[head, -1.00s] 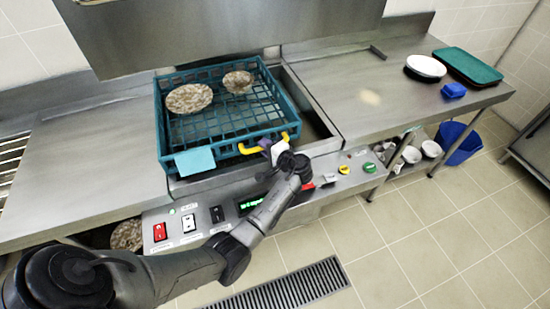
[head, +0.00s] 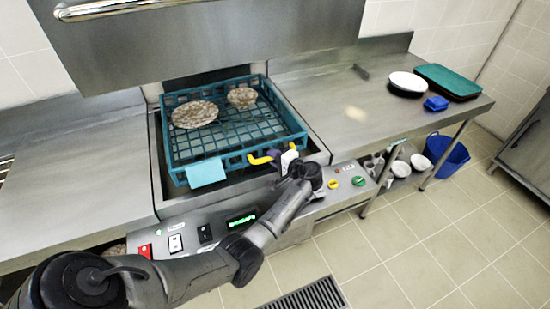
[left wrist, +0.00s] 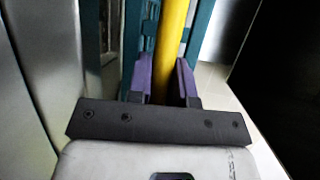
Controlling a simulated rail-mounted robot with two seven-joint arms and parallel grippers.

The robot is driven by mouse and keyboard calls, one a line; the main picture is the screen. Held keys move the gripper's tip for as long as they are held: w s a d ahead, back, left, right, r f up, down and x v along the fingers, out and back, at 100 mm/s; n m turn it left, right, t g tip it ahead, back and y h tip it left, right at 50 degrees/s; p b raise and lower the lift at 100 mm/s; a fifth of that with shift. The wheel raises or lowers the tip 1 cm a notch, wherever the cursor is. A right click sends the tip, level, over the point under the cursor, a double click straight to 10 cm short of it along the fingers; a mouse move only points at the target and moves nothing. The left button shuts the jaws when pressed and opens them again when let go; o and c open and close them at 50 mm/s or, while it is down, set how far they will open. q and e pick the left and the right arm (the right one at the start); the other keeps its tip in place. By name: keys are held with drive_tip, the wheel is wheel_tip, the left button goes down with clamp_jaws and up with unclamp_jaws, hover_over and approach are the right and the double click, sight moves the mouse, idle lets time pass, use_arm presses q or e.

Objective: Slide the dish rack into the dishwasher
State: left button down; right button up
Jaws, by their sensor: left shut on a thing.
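The teal dish rack (head: 228,134) sits over the dishwasher's square bay (head: 160,203) in the counter, below the raised steel hood (head: 200,45). Two speckled brownish dishes (head: 194,114) and (head: 242,97) lie in the rack. A yellow handle (head: 260,158) is on its front side. My left gripper (head: 279,156) is at that handle; in the left wrist view its purple fingers (left wrist: 162,80) are on either side of the yellow bar (left wrist: 171,40), shut on it. My right gripper is not in view.
A light blue card (head: 206,172) hangs on the rack's front. Control buttons (head: 175,243) line the front panel. The right counter holds a white-topped dark bowl (head: 407,83), green trays (head: 448,80) and a blue block (head: 436,103). A blue bin (head: 446,152) stands on the floor.

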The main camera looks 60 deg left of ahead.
use_arm(q)
drive_tip(key=c, duration=1.1)
unclamp_jaws()
drive_tip(key=shift+o, duration=0.2)
drive_tip(key=v, duration=1.3)
drive_tip(key=shift+d+r+p, duration=0.15)
drive_tip(key=shift+d+p, duration=0.2)
drive_tip(key=shift+p, duration=0.05)
drive_tip(key=shift+w, duration=0.1)
